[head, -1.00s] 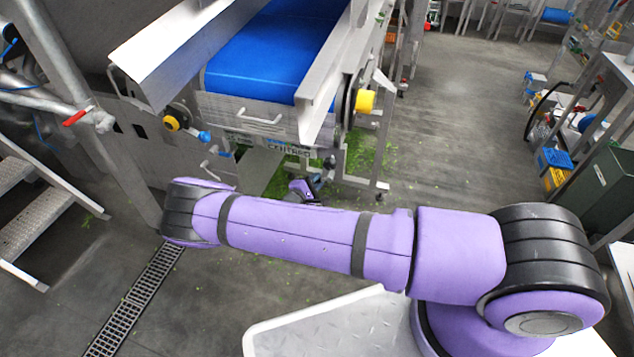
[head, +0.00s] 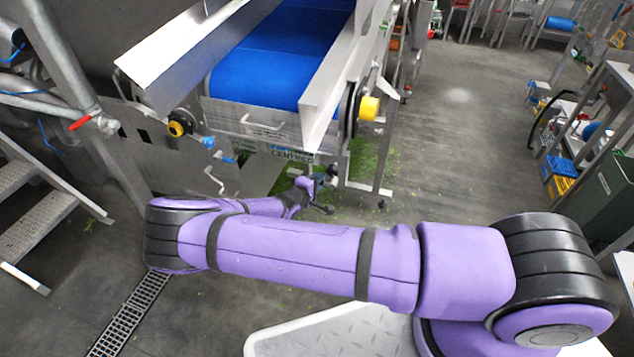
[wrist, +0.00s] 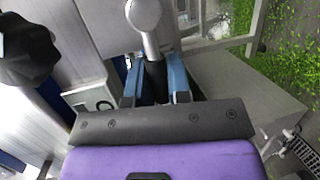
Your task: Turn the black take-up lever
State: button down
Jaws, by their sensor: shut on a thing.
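The black take-up lever (wrist: 155,78) shows in the wrist view as a dark grip hanging from a grey metal arm with a rounded end (wrist: 143,16). My gripper (wrist: 160,70) has its two blue fingers on either side of the black grip, shut on it. In the head view my gripper (head: 323,180) is small, below the right front of the blue conveyor (head: 270,62). The lever cannot be made out clearly there. My purple arm crosses the lower half of that view.
A black lobed knob (wrist: 28,48) is left of my gripper in the wrist view. The conveyor frame's leg (head: 343,165) stands close by. Green scraps (head: 368,160) litter the floor. Metal steps (head: 45,225) are at left; open floor (head: 460,130) is at right.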

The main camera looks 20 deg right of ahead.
dwell(0.3)
jog(key=c, duration=1.1)
grip_release()
jog(key=v, duration=1.1)
